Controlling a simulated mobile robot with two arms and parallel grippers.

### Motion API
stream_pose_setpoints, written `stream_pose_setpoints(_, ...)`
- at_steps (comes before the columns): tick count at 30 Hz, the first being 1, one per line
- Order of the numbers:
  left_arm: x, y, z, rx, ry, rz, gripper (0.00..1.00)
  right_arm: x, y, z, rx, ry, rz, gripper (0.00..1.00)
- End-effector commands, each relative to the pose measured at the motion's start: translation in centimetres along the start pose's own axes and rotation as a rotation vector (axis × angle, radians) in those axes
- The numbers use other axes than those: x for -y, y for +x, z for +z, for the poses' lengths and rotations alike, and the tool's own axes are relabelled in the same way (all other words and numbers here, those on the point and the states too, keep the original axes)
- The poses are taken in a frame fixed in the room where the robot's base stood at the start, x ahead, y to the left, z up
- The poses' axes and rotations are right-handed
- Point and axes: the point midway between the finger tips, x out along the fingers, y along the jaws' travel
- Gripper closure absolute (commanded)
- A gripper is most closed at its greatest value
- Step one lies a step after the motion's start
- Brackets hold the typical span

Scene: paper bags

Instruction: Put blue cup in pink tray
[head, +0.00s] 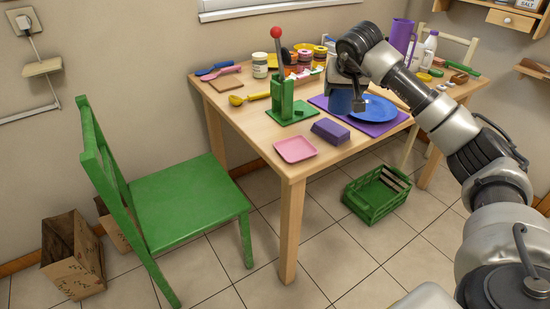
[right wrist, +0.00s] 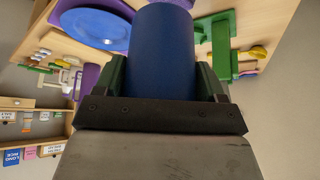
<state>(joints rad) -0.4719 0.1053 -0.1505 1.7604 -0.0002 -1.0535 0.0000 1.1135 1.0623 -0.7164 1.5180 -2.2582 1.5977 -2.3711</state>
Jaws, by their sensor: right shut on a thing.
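The blue cup (head: 340,101) is partly hidden behind my right gripper (head: 357,98), which is shut on it over the table, near the blue plate. In the right wrist view the blue cup (right wrist: 162,52) fills the space between the two fingers (right wrist: 162,85). I cannot tell whether the cup touches the table. The pink tray (head: 295,149) lies empty at the table's front left corner, to the left of the cup. My left gripper is not in view.
A purple block (head: 330,131) lies between the tray and the cup. A green press with a red knob (head: 283,100) stands behind the tray. The blue plate (head: 374,108) rests on a purple mat (head: 388,128). A green chair (head: 185,200) and green crate (head: 377,196) stand on the floor.

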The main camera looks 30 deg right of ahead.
Motion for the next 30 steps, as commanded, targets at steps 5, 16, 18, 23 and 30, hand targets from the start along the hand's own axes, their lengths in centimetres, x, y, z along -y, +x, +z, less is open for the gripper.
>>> stream_pose_setpoints(5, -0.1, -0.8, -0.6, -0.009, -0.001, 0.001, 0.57, 2.2, 1.1, 1.5, 0.003, -0.003, -0.001, 0.52)
stream_pose_setpoints(16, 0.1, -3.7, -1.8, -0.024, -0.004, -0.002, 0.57, 9.7, 3.7, 5.8, 0.002, 0.000, -0.002, 0.52)
stream_pose_setpoints(18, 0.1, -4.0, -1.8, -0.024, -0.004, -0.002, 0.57, 10.4, 3.9, 6.2, 0.002, 0.001, -0.001, 0.52)
stream_pose_setpoints(23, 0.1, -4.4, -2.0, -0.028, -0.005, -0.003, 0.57, 11.0, 4.7, 6.9, 0.003, 0.001, 0.001, 0.53)
stream_pose_setpoints(30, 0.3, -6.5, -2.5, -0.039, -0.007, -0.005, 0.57, 11.0, 7.3, 8.7, 0.002, 0.002, 0.000, 0.53)
